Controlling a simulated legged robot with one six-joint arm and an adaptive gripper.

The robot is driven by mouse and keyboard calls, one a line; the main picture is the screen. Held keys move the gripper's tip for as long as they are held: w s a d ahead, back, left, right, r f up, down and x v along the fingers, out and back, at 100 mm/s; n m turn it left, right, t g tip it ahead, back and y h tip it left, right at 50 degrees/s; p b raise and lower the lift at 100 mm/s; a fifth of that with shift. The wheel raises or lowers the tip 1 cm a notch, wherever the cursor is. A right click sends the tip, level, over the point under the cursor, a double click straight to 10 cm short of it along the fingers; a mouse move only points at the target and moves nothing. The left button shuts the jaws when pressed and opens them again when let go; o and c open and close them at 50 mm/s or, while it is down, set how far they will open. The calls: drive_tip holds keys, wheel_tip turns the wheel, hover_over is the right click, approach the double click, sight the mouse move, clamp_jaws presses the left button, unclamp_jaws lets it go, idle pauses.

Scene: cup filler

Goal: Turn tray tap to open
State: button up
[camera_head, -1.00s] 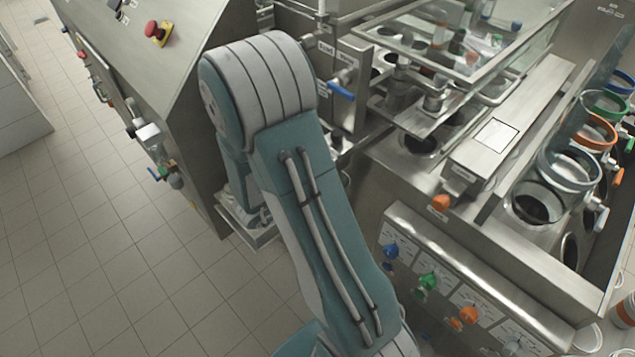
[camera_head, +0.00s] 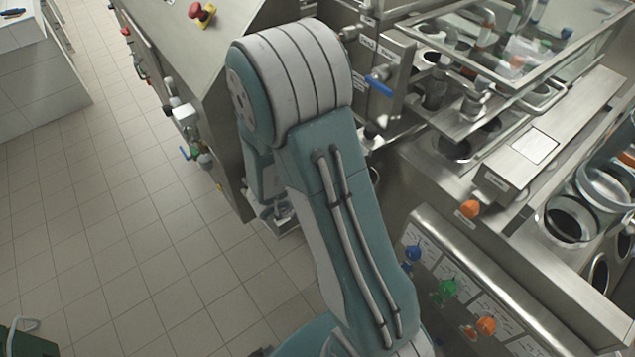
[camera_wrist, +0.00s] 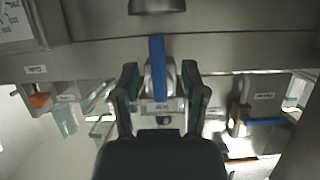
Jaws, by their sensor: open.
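In the wrist view, a tap with an upright blue lever handle (camera_wrist: 158,68) stands between the two fingers of my gripper (camera_wrist: 162,82). The fingers are open, one on each side of the lever, with gaps visible. A small label (camera_wrist: 163,106) sits below the lever; its text is too blurred to read, so I cannot confirm this is the tray tap. A second blue handle (camera_wrist: 265,121) lies horizontal at the right. In the head view, a blue tap handle (camera_head: 379,86) shows on the steel machine; my arm hides my gripper there.
An orange knob (camera_wrist: 40,101) is at the left in the wrist view. In the head view, a panel (camera_head: 470,275) with coloured knobs is at the lower right. A red emergency button (camera_head: 202,13) is on the left cabinet. The tiled floor (camera_head: 110,230) is open at left.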

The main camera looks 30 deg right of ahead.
drive_tip(key=v, duration=0.9)
drive_tip(key=w+a+r+n+t+y, duration=0.4)
drive_tip(key=w+a+r+t+y, duration=0.15)
drive_tip(key=w+t, duration=0.3)
drive_tip(key=a+r+n+t+y, duration=0.2)
drive_tip(key=a+r+n+y, duration=0.45)
drive_tip(key=r+y, duration=0.2)
drive_tip(key=s+d+r+n+g, duration=0.1)
drive_tip(key=s+n+g, duration=0.2)
drive_tip(key=s, duration=0.7)
drive_tip(key=s+d+r+n+g, duration=0.2)
drive_tip(key=s+n+g, duration=0.1)
drive_tip(key=s, duration=0.7)
drive_tip(key=shift+n, duration=0.35)
